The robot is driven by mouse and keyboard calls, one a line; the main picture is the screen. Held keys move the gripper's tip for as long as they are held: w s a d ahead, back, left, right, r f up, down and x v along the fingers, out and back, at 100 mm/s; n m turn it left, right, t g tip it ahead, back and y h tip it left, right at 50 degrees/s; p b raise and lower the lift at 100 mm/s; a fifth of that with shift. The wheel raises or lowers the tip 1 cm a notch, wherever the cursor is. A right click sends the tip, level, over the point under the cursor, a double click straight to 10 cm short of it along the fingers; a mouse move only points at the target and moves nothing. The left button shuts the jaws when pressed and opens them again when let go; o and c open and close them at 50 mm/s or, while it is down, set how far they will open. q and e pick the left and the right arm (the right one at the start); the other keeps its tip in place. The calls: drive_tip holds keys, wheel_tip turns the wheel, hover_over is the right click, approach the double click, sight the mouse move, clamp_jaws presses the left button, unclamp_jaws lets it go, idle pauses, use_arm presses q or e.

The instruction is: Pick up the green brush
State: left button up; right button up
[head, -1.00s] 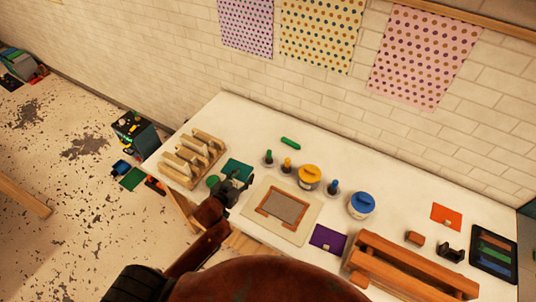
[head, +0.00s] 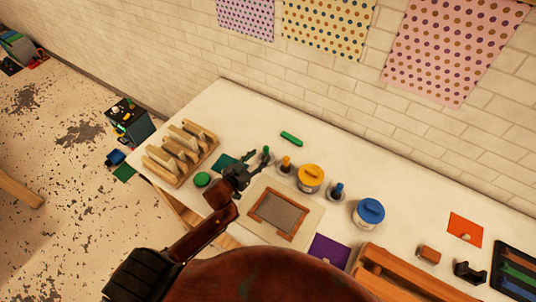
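The green brush (head: 265,152) looks like a small upright green handle in a dark holder, left of the similar orange and blue ones. My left gripper (head: 258,162) reaches in from the lower left. Its dark fingers are spread and point at the green brush. The lower part of the brush is partly covered by the fingers, and I cannot tell whether they touch it. My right gripper is not in view.
An orange brush (head: 286,163), a yellow-lidded tub (head: 310,177), a blue brush (head: 337,191) and a blue-lidded tub (head: 369,212) stand to the right. A green bar (head: 291,138) lies behind. A wooden rack (head: 180,152) is left; a framed board (head: 277,217) is in front.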

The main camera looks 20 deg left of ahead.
sight(265, 151)
use_arm(q)
drive_tip(key=x, duration=0.7)
drive_tip(key=shift+a+p, duration=0.15)
drive_tip(key=shift+p, duration=0.15)
clamp_jaws()
